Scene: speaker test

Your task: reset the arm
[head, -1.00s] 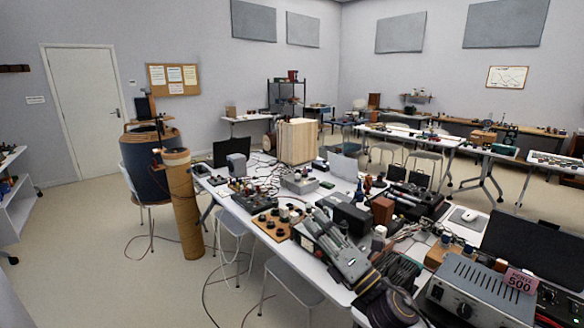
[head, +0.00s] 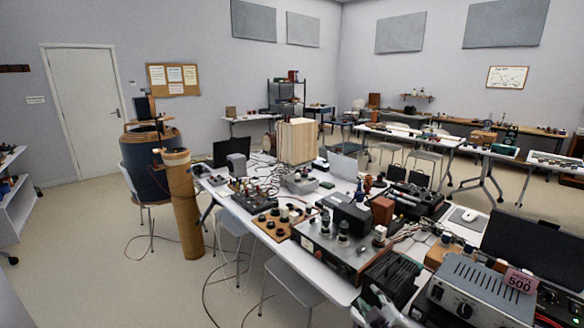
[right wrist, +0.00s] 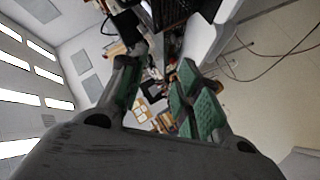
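My right gripper (head: 380,300) shows at the bottom edge of the head view, in front of the near side of the cluttered table, and only a small part of it is in frame. In the right wrist view my right gripper (right wrist: 160,75) has its two green-padded fingers spread apart, with nothing between them. My left gripper is not in view.
The table (head: 318,272) is crowded with a grey amplifier (head: 470,290), a metal-topped device (head: 335,248), a wooden block stack (head: 297,141) and cables. A tall brown tube (head: 183,205) stands left of it. The floor farther left is open.

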